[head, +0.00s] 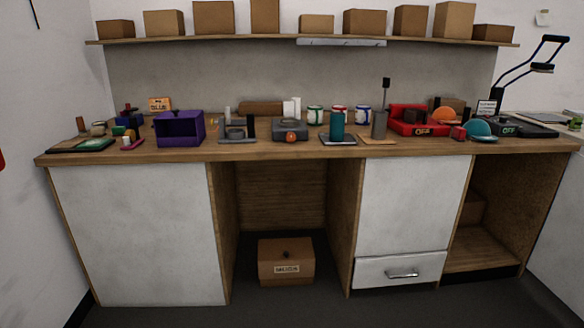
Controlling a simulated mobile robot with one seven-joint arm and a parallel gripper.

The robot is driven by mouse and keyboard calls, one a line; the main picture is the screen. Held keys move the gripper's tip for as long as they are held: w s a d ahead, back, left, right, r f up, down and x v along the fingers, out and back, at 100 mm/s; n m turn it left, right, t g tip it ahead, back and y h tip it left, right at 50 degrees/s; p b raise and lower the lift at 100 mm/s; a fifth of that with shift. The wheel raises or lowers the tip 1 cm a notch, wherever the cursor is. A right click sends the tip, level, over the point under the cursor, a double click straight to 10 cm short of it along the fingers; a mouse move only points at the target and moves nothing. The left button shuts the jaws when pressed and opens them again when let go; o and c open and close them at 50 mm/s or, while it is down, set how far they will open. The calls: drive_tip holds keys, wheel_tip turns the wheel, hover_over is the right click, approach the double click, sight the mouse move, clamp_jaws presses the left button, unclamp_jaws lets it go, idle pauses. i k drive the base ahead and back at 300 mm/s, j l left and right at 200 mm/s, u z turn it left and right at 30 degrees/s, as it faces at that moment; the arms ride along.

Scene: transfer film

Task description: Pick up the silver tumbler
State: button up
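No tumbler that is clearly silver can be made out at this size. A grey cylinder (379,124) stands upright toward the right of the middle of the wooden workbench (270,152), on or just behind a small tan board (378,139). It is the nearest match to a silver tumbler, but I cannot tell if it is one. A dark rod with a square black head (386,83) rises from it or from just behind it. A teal cylinder (337,125) stands to its left on a dark flat base. My gripper is not in view.
A purple open box (180,128) stands left on the bench, and a red tray (416,121) stands right of the grey cylinder. White cans (315,115) stand behind. Cardboard boxes line the shelf (200,40) above. A cardboard box (286,261) sits on the floor under the bench.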

sight(380, 118)
drive_tip(key=i+u, duration=0.1)
drive_tip(key=i, duration=0.3)
drive_tip(key=i+l+u, duration=0.1)
drive_tip(key=i, duration=0.3)
drive_tip(key=i+l+u, duration=0.15)
drive_tip(key=i, duration=0.2)
drive_tip(key=i+l, duration=0.35)
drive_tip(key=i+l+u, duration=0.1)
drive_tip(key=i+l, duration=0.2)
drive_tip(key=l, duration=0.3)
drive_tip(key=l+z, duration=0.15)
drive_tip(key=l, duration=0.35)
drive_tip(key=i+l+z, duration=0.15)
drive_tip(key=l, duration=0.35)
drive_tip(key=i+l+z, duration=0.1)
drive_tip(key=l, duration=0.25)
drive_tip(key=i+l, duration=0.35)
drive_tip(key=k+l+z, duration=0.05)
